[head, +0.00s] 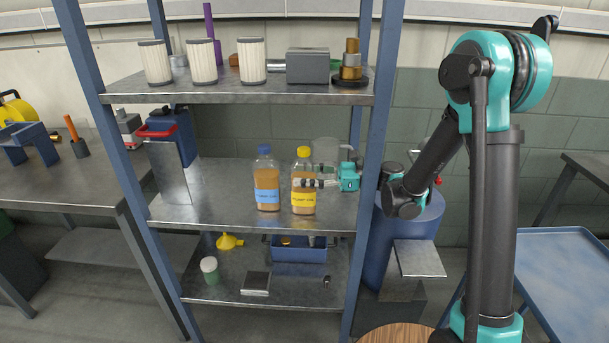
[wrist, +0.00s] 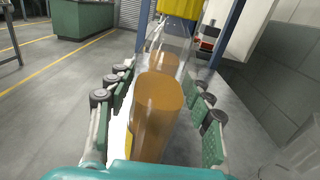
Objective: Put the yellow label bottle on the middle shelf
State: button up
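The yellow label bottle (head: 303,197), with a yellow cap and orange-brown contents, stands upright on the middle shelf (head: 215,190) near its front right. My gripper (head: 307,183) reaches in from the right at the bottle's mid-height, one finger crossing in front of it. In the wrist view the bottle (wrist: 158,115) is between the two green finger pads of my gripper (wrist: 160,100). Gaps show on both sides of it, so the fingers are open around it. The bottle's base is hidden in the wrist view.
A blue label bottle (head: 266,185) stands just left of the yellow label bottle. A clear jug (head: 326,155) is behind my gripper. A blue shelf post (head: 375,150) stands close to my wrist on the right.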

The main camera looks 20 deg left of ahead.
aim_at(305, 148)
jog(key=o, duration=0.3)
notch_tip(305, 148, up, 10)
dwell(0.7)
dwell(0.5)
jog(key=v, duration=0.3)
jog(key=shift+w+d, duration=0.1)
jog(key=shift+d, duration=0.3)
grip_shut()
dwell(0.6)
